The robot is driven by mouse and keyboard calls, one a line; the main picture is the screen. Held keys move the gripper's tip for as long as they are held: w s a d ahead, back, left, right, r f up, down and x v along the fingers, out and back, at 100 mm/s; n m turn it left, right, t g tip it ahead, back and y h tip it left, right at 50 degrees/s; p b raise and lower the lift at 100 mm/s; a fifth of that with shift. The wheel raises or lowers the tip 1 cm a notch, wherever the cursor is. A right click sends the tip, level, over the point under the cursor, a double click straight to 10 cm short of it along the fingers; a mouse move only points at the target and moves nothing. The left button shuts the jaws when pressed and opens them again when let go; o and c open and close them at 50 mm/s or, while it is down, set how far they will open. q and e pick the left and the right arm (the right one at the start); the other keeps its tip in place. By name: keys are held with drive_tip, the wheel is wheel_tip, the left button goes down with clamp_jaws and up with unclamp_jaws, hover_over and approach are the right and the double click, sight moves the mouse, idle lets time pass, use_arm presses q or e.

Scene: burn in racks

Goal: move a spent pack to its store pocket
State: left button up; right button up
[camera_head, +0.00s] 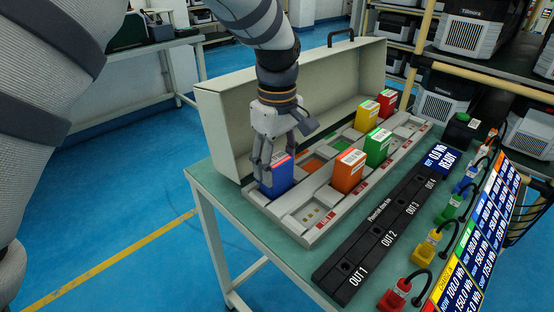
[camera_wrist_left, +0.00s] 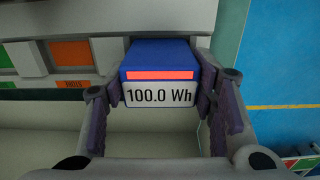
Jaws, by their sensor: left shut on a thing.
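My left gripper (camera_head: 268,160) is shut on a blue pack (camera_head: 278,178) at the near-left end of the grey pocket tray (camera_head: 283,229). In the left wrist view the blue pack (camera_wrist_left: 160,70) sits between the two fingers (camera_wrist_left: 158,110), with a red bar and a "100.0 Wh" label. Its lower part is hidden, so I cannot tell whether it is seated in a pocket. An orange pack (camera_head: 348,172), a green pack (camera_head: 377,148), a yellow pack (camera_head: 367,116) and a red pack (camera_head: 386,103) stand upright in the tray. My right gripper is not in view.
An open beige case lid (camera_head: 228,125) stands behind the tray. A black strip (camera_head: 352,270) marked OUT 1 to OUT 4 lies in front. Coloured plugs, such as a red one (camera_head: 394,296), and a readout board (camera_head: 470,270) line the right side. An empty pocket (camera_head: 311,214) is nearest.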

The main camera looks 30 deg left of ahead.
use_arm(q)
drive_tip(key=o, duration=1.8)
drive_tip(key=shift+f, duration=0.1)
wheel_tip(320, 180, up, 12)
drive_tip(key=shift+r, duration=0.1)
